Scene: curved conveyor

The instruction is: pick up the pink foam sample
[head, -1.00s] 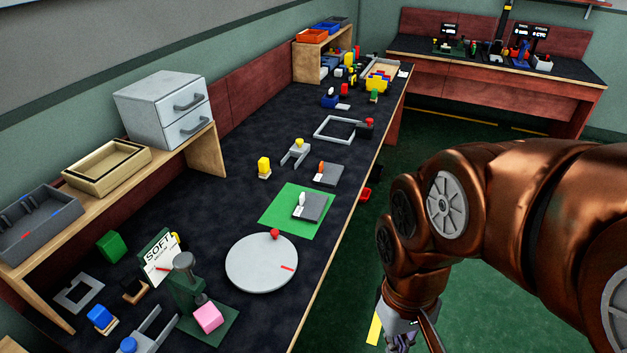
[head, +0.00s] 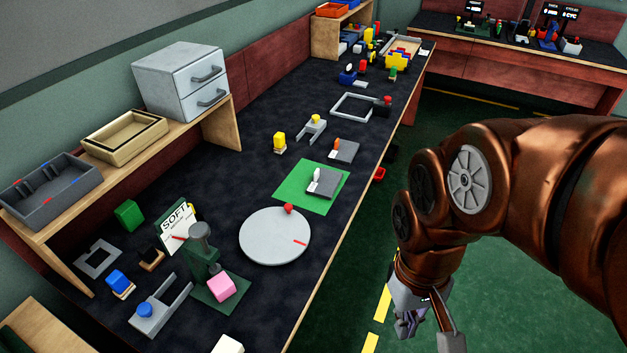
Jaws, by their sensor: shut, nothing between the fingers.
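The pink foam sample (head: 220,286) is a small pink block on the dark green base plate of a green press-like stand (head: 203,252), near the front of the long workbench. A sign reading SOFT (head: 177,226) stands just behind the stand. My gripper (head: 408,322) hangs below my copper-coloured arm, off the bench's right side and over the floor. It is well to the right of the pink sample and touches nothing that I can see. Its fingers are small in the picture and look shut and empty.
A round grey turntable (head: 275,236) lies right of the stand, near the bench edge. A grey fixture with a blue knob (head: 158,304) is left of the pink sample. A green block (head: 129,214) sits farther back. Shelves with trays (head: 52,189) line the wall. Green floor lies beside the bench.

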